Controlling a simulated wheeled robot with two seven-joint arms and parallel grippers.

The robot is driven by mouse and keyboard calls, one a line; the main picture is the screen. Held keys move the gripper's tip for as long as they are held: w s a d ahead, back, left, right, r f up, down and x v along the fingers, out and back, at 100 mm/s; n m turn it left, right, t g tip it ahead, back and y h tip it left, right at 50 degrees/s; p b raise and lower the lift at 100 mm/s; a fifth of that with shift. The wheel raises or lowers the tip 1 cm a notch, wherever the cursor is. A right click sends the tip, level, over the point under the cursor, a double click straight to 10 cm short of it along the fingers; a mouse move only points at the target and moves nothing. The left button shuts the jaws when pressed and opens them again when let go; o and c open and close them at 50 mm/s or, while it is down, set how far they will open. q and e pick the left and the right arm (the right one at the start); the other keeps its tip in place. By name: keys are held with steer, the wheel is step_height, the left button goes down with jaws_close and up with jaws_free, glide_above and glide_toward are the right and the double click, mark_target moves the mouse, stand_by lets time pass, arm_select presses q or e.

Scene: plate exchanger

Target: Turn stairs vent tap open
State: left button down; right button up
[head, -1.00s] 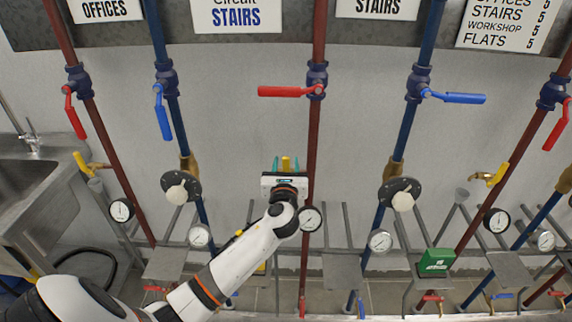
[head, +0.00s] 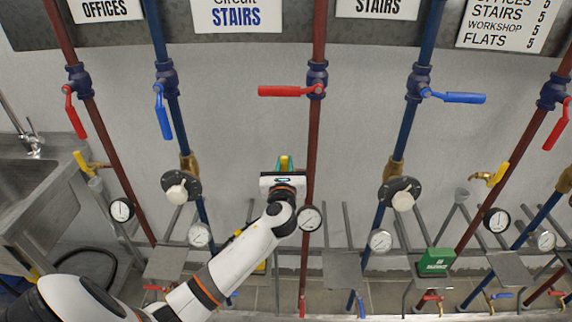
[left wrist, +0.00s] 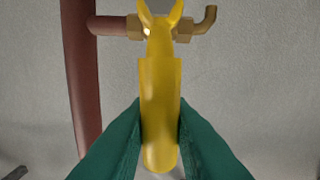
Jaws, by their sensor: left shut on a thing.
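The vent tap's yellow handle (left wrist: 160,100) fills the middle of the left wrist view, with its brass body (left wrist: 185,30) behind it at the top, joined to a red pipe (left wrist: 82,80). My left gripper (left wrist: 160,135) is shut on the lower part of the handle, one green finger on each side. In the head view my left gripper (head: 284,168) is at the red pipe (head: 313,150) under the STAIRS sign (head: 236,16). Only a bit of yellow shows between its fingertips there; the gripper hides the rest of the tap. My right gripper is not in view.
A red lever valve (head: 290,91) sits above on the same pipe, and a gauge (head: 310,218) is beside my wrist. Blue pipes with round black valves (head: 180,188) stand on both sides. A steel sink (head: 25,185) is at the left.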

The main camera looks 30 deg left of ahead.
arm_select(q)
steer(key=s+a+f+n+b, duration=0.3)
steer(key=a+f+n+b, duration=0.2)
steer(key=n, duration=1.2)
steer(key=shift+f+b, duration=0.75)
steer(key=shift+b, duration=0.05)
steer(key=shift+s+f+n, duration=0.1)
steer(key=shift+n, duration=0.2)
steer(key=c, duration=1.3)
jaws_free()
steer(key=b+v, duration=0.1)
steer(key=v, duration=1.1)
